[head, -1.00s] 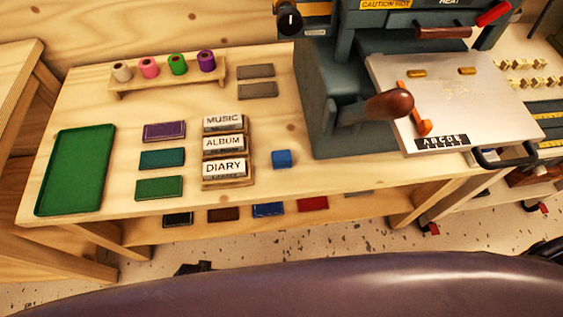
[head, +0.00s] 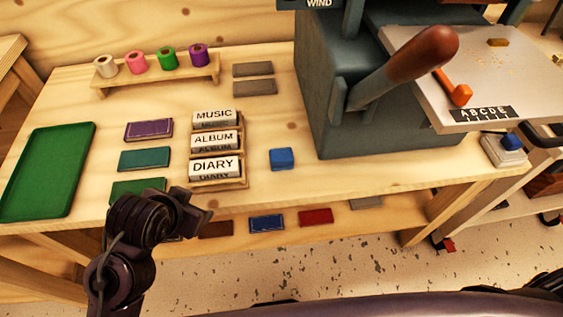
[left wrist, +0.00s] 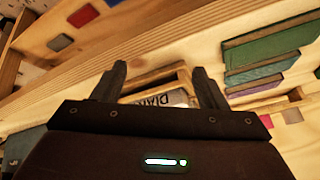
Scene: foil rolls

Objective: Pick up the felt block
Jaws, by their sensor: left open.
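The small blue block (head: 282,159), which I take to be the felt block, sits on the wooden table to the right of the DIARY holder. I cannot make it out clearly in the left wrist view. My left gripper (head: 203,208) is at the table's front edge, below and left of the block, apart from it. In the left wrist view its two fingers (left wrist: 162,86) are spread and empty, with the DIARY label (left wrist: 165,98) showing between them. My right gripper is not in view.
The MUSIC, ALBUM and DIARY holder (head: 243,184) stands left of the block, the press (head: 330,115) to its right. Coloured covers (head: 145,159), a green tray (head: 45,172) and a foil roll rack (head: 158,77) are further left. Table around the block is clear.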

